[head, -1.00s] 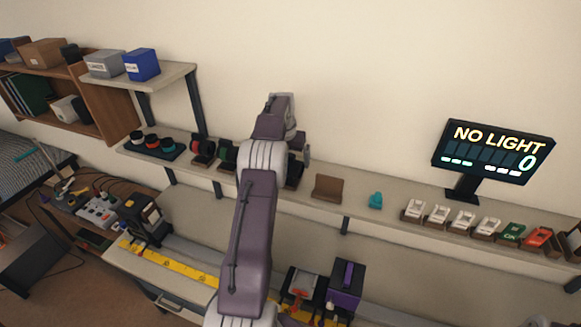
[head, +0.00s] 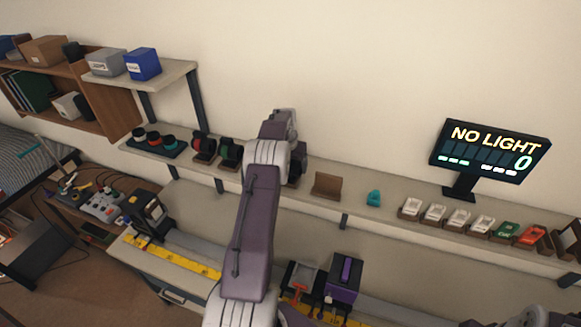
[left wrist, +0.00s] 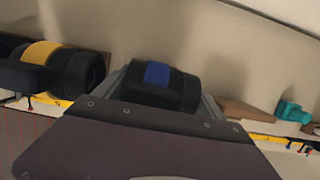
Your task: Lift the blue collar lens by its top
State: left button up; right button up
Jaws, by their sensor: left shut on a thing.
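The blue collar lens (left wrist: 158,75) is a black barrel with a blue patch on its band, in the middle of the left wrist view. My left gripper (left wrist: 161,88) has a grey finger on each side of it and is shut on it. In the head view my left arm reaches up the middle to the long wall shelf and covers the fingers and most of the lens. I cannot tell whether the lens still touches its rest. My right gripper is not in view.
A yellow-banded lens (left wrist: 45,62) lies close on the left. Red-banded (head: 203,146) and green-banded (head: 230,153) lenses stand further left on the shelf (head: 400,200). An empty brown rest (head: 326,185) and a teal piece (head: 373,198) are on the right, before the NO LIGHT display (head: 490,150).

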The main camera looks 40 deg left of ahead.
pick_arm(q)
jog(key=shift+w+r+b, duration=0.1)
jog(key=shift+r+b, duration=0.25)
notch_tip(320, 180, up, 4)
jog(key=shift+a+f+b, duration=0.1)
jog(key=shift+b, duration=0.6)
notch_tip(320, 180, up, 6)
jog(key=shift+f+p, duration=0.15)
jog(key=shift+p, duration=0.65)
